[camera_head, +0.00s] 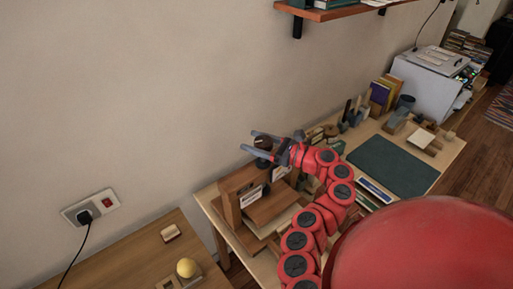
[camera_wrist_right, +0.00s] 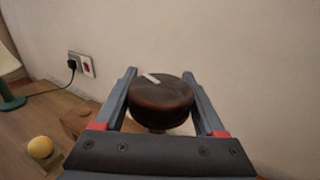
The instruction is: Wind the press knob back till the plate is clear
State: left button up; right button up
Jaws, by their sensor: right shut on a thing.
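The press knob (camera_wrist_right: 160,98) is a dark brown round disc with a small white mark on its top. My right gripper (camera_wrist_right: 159,74) has a finger on each side of it and is shut on it. In the head view, the right gripper (camera_head: 249,140) is at the top of the wooden press, with the knob (camera_head: 263,142) between its fingers. The wooden press frame (camera_head: 231,205) stands at the near end of the workbench. Its brown plate (camera_head: 270,207) lies low, above pale sheets; the gap between them is hard to tell. My left gripper is out of view.
The wall is close behind the press. A green mat (camera_head: 392,166) and wooden tools lie farther along the bench. A lower table with a yellow ball (camera_head: 186,267) stands at left, below a wall socket (camera_head: 91,208). A shelf (camera_head: 345,10) hangs above.

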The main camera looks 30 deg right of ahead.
jog(key=shift+s+a+f+n+g+y, duration=0.1)
jog(key=shift+a+f+n+g+y, duration=0.1)
jog(key=shift+n+g+y, duration=0.35)
jog(key=shift+s+a+f+n+g+y, duration=0.1)
jog(key=shift+f+n+g+y, duration=0.1)
jog(key=shift+n+g+y, duration=0.35)
jog(key=shift+s+a+r+n+g+y, duration=0.1)
jog(key=shift+n+g+y, duration=0.5)
jog(key=shift+y, duration=0.1)
jog(key=shift+s+a+n+g+y, duration=0.1)
jog(key=shift+n+g+y, duration=0.4)
jog(key=shift+g+y, duration=0.15)
jog(key=shift+a+r+n+g+y+b, duration=0.1)
jog(key=shift+n+g+y+b, duration=0.25)
jog(key=shift+g+y, duration=0.2)
jog(key=shift+s+a+n+g+y+b, duration=0.1)
jog(key=shift+a+n+g+y+b, duration=0.1)
jog(key=shift+n+g+y, duration=0.3)
jog(key=shift+s+a+n+g+y+b, duration=0.1)
jog(key=shift+n+g+y+b, duration=0.1)
jog(key=shift+n+g, duration=0.45)
jog(key=shift+s+d+r+n+g, duration=0.15)
jog(key=shift+n+g, duration=0.15)
jog(key=shift+g, duration=0.45)
jog(key=o, duration=1.3)
jog(key=shift+o, duration=0.2)
